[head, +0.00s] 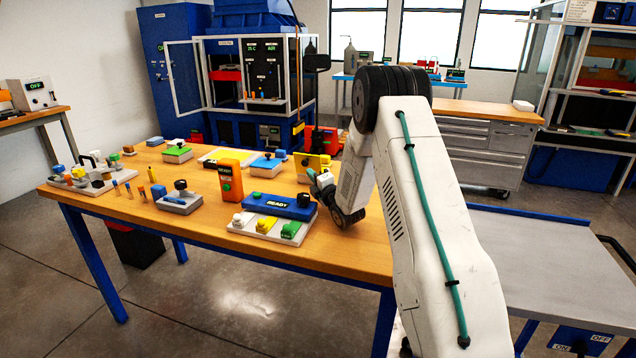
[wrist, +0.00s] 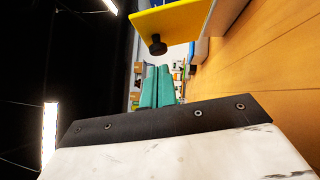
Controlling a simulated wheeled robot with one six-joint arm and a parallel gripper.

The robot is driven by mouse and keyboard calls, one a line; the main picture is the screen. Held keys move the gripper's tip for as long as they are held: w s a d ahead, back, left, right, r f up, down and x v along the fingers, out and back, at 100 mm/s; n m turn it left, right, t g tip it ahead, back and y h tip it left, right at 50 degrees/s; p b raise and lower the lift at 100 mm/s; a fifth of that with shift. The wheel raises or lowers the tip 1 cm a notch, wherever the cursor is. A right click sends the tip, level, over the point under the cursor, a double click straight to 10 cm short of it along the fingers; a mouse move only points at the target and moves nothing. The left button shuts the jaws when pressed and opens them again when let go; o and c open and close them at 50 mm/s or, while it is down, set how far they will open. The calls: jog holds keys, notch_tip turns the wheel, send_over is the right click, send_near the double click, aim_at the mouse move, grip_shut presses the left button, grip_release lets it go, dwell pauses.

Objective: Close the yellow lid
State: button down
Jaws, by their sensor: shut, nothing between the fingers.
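The yellow lid (head: 308,161) stands raised on edge near the right end of the wooden table in the head view. In the wrist view the yellow lid (wrist: 178,22) fills the top, with a black knob (wrist: 157,45) on its face. My gripper (head: 314,178) is just in front of the lid, low over the table, partly hidden by my arm. In the wrist view my gripper's teal fingers (wrist: 156,72) are together and empty, just below the knob. I cannot tell whether they touch the lid. The base under the lid is mostly hidden.
The wooden table (head: 345,243) also holds a blue READY box (head: 278,205), an orange device (head: 230,180), a white button panel (head: 262,232) and several small lidded boxes. A blue-and-white machine with an open glass door stands behind. The table's front right corner is clear.

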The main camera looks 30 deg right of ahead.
jog(key=w, duration=0.3)
jog(key=shift+w+r, duration=0.15)
jog(key=shift+r, duration=0.15)
jog(key=shift+r, duration=0.1)
